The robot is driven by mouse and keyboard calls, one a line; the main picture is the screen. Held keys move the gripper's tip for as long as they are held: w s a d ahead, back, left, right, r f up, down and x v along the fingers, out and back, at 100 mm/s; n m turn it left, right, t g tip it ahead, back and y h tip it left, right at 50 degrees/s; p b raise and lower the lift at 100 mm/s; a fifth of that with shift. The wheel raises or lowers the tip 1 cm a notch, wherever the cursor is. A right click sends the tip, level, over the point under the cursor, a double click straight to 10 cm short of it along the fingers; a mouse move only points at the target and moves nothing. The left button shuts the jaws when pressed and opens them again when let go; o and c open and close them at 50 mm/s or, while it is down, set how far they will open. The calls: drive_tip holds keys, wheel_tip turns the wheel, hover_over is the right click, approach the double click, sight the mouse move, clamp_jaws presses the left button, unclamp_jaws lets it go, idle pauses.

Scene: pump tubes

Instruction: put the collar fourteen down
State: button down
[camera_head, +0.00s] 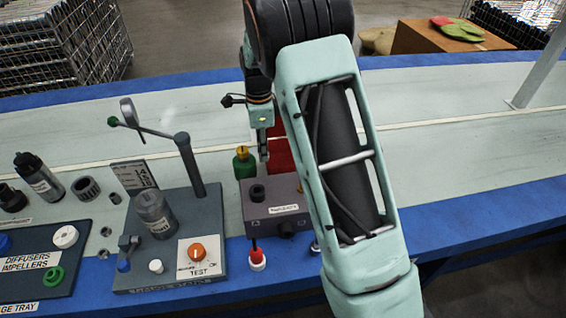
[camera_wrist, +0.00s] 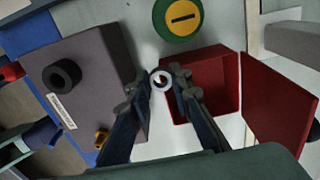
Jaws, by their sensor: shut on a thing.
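My gripper (camera_wrist: 165,76) is shut on a small pale ring with a dark hole, likely the collar (camera_wrist: 155,74), at its fingertips in the wrist view. Any number on it is too small to read. The ring is held over the pale table between a grey box and an open red box (camera_wrist: 204,101). In the head view my gripper (camera_head: 263,153) points down behind the grey box (camera_head: 257,217), and the ring cannot be made out there. The grey box also shows in the wrist view (camera_wrist: 92,62), with a black round socket (camera_wrist: 61,74) on top.
A green round thing with a yellow slotted top (camera_wrist: 183,17) stands close beyond my fingertips. The red box's lid (camera_wrist: 283,112) lies open to the right. A test stand (camera_head: 170,240) with a lever, and a dark parts tray (camera_head: 40,265), are to the left. The far table is clear.

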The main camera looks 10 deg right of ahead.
drive_tip(key=w+d+f, duration=0.2)
drive_tip(key=w+d+f+b, duration=0.1)
drive_tip(key=d+f, duration=0.1)
drive_tip(key=f, duration=0.1)
drive_tip(key=w+d+f, duration=0.2)
drive_tip(key=shift+w+d+f, duration=0.25)
drive_tip(key=shift+w+d, duration=0.05)
drive_tip(key=shift+d, duration=0.05)
drive_tip(key=shift+d+f+b, duration=0.1)
drive_tip(key=shift+f+b, duration=0.4)
drive_tip(key=shift+f, duration=1.1)
drive_tip(key=shift+f, duration=0.2)
drive_tip(key=c, duration=1.7)
unclamp_jaws()
drive_tip(key=shift+c, duration=0.2)
drive_tip(key=shift+r, duration=0.1)
